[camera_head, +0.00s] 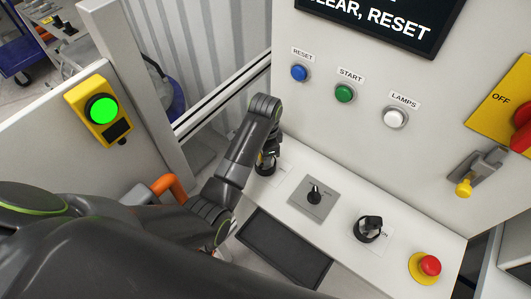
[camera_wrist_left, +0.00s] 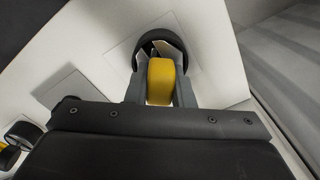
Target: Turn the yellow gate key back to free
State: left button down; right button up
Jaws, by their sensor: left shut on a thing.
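The yellow gate key (camera_wrist_left: 160,82) stands in a round black switch collar (camera_wrist_left: 165,42) in the left wrist view. My left gripper (camera_wrist_left: 160,92) has a finger on each side of the key and is shut on it. In the head view my left gripper (camera_head: 267,163) points down at the left end of the white console ledge. There the gripper and wrist hide most of the key and its switch. The key's markings cannot be read in either view. My right gripper is not in view.
The ledge also bears a black selector on a grey plate (camera_head: 313,196), a black knob (camera_head: 369,228) and a red emergency button (camera_head: 430,265). Blue (camera_head: 299,73), green (camera_head: 344,93) and white (camera_head: 395,117) buttons sit on the upright panel. A green lamp (camera_head: 101,109) glows at left.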

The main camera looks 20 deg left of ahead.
pick_arm(q)
jog(key=n, duration=0.4)
jog(key=shift+n, duration=0.6)
jog(key=n, duration=0.4)
jog(key=c, duration=1.2)
grip_release()
jog(key=shift+o, duration=0.2)
